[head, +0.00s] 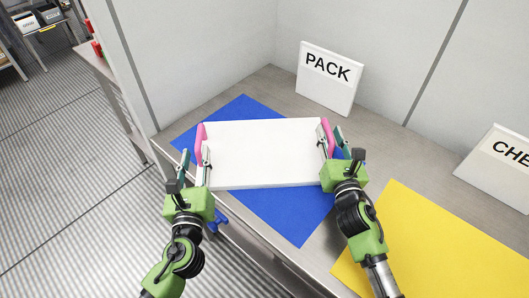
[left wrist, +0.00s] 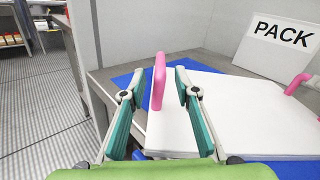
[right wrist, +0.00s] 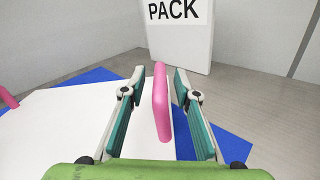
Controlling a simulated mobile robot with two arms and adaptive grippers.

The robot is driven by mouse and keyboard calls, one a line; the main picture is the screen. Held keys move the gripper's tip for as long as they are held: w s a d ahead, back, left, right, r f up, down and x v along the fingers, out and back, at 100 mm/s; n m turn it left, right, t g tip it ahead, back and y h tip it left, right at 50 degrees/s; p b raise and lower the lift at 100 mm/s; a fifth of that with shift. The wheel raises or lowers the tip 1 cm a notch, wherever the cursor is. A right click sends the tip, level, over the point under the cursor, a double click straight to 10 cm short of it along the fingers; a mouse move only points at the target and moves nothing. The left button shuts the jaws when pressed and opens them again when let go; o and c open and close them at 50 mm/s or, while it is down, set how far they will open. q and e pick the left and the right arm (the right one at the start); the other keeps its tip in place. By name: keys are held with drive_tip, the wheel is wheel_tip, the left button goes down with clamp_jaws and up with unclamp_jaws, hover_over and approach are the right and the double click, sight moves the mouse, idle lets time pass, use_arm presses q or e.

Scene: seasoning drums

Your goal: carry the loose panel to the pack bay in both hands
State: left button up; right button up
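The loose panel (head: 262,152) is a white board with a pink handle at each end. It lies over the blue mat (head: 305,215) in front of the PACK sign (head: 328,80); I cannot tell whether its whole underside touches. My left gripper (head: 197,158) is open, its fingers on either side of the left pink handle (left wrist: 158,82), with gaps showing. My right gripper (head: 332,146) is open around the right pink handle (right wrist: 161,100), also with gaps on both sides. The panel hides part of the mat.
A yellow mat (head: 440,245) lies to the right on the same grey bench (head: 385,155), by a second sign (head: 500,160) that is partly cut off. Grey walls stand behind the bench. Open floor (head: 75,210) and a side bench with red items (head: 97,48) are at left.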

use_arm(q)
drive_tip(key=shift+s+d, duration=0.15)
drive_tip(key=shift+s, duration=1.2)
use_arm(e)
drive_tip(key=shift+s, duration=0.25)
drive_tip(key=s, duration=0.3)
drive_tip(key=s+d, duration=0.1)
drive_tip(key=s, duration=0.7)
drive_tip(key=shift+s+d, duration=0.15)
drive_tip(key=shift+s, duration=0.1)
